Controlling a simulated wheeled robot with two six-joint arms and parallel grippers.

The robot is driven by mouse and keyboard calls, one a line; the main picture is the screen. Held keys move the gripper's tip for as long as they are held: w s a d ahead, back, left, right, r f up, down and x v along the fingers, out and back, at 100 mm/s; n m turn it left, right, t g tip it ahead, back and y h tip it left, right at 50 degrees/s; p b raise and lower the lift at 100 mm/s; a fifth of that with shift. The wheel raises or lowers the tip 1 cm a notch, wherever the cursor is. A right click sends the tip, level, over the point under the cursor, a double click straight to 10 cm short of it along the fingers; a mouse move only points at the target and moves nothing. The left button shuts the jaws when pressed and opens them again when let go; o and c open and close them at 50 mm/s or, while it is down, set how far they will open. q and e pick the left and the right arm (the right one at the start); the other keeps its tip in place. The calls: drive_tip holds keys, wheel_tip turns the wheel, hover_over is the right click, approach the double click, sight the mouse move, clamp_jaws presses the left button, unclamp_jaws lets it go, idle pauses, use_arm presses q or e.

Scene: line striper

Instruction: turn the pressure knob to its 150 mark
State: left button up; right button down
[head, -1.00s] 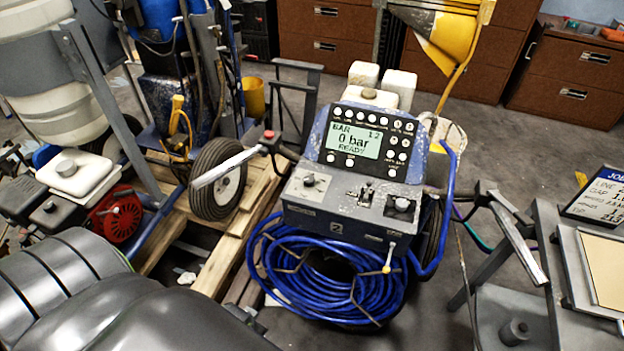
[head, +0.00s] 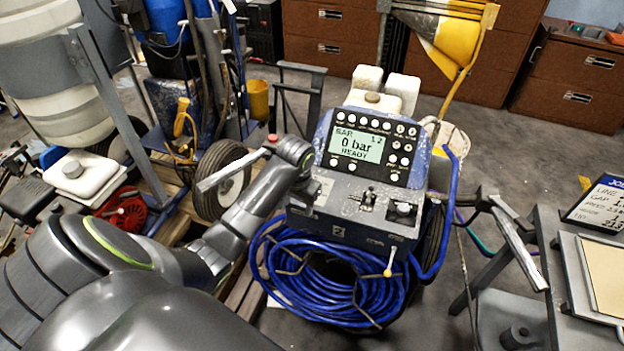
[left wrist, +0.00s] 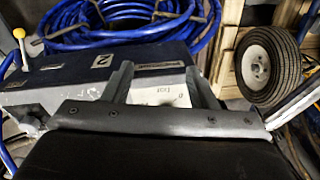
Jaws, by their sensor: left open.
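The line striper's console (head: 345,208) faces me, with a display (head: 357,145) reading 0 bar and READY. My left gripper (head: 306,190) is low over the left end of the panel, covering most of the small left knob there. In the left wrist view the two fingers of the left gripper (left wrist: 160,88) are apart over a pale marked part of the panel; no knob shows between them. I cannot read which knob is for pressure, nor the 150 mark. My right gripper is not in view.
A small lever (head: 368,198) stands mid-panel, and a yellow-tipped lever (head: 388,271) hangs at the front right. Blue hose (head: 330,285) is coiled below. Handlebar grips (head: 230,171) (head: 518,250) flank the console; my left arm passes close to the left one.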

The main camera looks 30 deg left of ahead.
use_arm(q)
drive_tip(key=w+a+r+n+g+h, duration=0.1)
drive_tip(key=w+a+r+n, duration=0.15)
drive_tip(key=w+r, duration=1.05)
drive_tip(key=shift+m, duration=0.35)
drive_tip(key=f, duration=0.5)
drive_tip(key=s+f, duration=0.1)
drive_tip(key=f, duration=1)
drive_tip(key=shift+s+a+f, duration=0.15)
drive_tip(key=shift+a+f, duration=0.15)
drive_tip(key=shift+a, duration=0.05)
drive_tip(key=c, duration=1)
